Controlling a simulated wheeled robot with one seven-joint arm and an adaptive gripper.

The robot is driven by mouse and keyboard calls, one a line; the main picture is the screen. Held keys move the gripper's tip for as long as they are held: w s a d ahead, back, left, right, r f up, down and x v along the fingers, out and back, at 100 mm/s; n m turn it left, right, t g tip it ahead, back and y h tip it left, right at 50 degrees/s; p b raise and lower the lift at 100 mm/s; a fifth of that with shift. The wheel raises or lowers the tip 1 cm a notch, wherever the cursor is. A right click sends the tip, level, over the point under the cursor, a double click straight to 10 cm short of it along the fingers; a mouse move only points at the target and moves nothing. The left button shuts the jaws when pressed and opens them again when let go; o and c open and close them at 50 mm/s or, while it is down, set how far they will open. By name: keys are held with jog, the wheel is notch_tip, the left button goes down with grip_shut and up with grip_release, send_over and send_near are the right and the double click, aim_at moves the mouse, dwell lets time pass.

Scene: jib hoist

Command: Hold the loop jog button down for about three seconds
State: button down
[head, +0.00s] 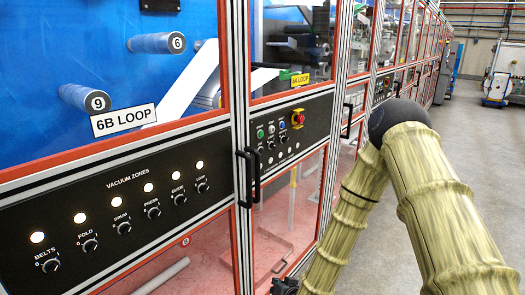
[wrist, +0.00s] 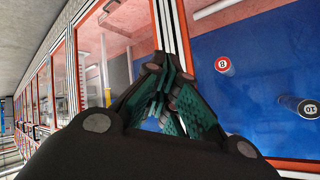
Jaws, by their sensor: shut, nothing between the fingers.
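A black control panel (head: 290,150) under the "6A LOOP" label carries a green button (head: 260,133), a white button (head: 271,130) and a blue button (head: 282,124). Their lettering is too small to read, so I cannot tell which is loop jog. My gripper (wrist: 165,95) is shut and empty in the wrist view, before the machine's glazed doors. In the head view only a dark part of it shows at the bottom edge, below and apart from the panel. No button shows in the wrist view.
A red emergency stop (head: 298,118) sits right of the buttons. Black door handles (head: 248,176) stick out left of the panel. The vacuum zones panel (head: 110,215) with several knobs and lit lamps is nearer left. The grey floor (head: 470,160) is open on the right.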

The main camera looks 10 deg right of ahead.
aim_at(261, 151)
jog(key=w+d+r+m+t+h, duration=0.1)
jog(key=w+d+r+t, duration=0.2)
jog(key=r, duration=0.9)
jog(key=w+d+r+m+t+h+p, duration=0.1)
jog(key=w+d+r+m+t, duration=0.1)
jog(key=w+r, duration=0.8)
jog(key=w+d+r+m+t+h, duration=0.1)
jog(key=w+d+r+t, duration=0.3)
jog(key=r, duration=1)
jog(key=w+d+m, duration=0.1)
jog(key=w, duration=0.2)
jog(key=shift+d+r+h+p, duration=0.25)
jog(key=shift+r+h+p, duration=0.05)
jog(key=shift+h+p, duration=0.1)
jog(key=w+a, duration=0.5)
jog(key=w, duration=0.2)
jog(key=shift+a+b, duration=0.25)
jog(key=shift+b, duration=0.05)
jog(key=shift+w+a+b, duration=0.5)
jog(key=shift+w+b, duration=0.05)
jog(key=shift+w+a+r, duration=0.1)
jog(key=shift+a+r, duration=0.05)
jog(key=shift+a, duration=0.05)
dwell(2.0)
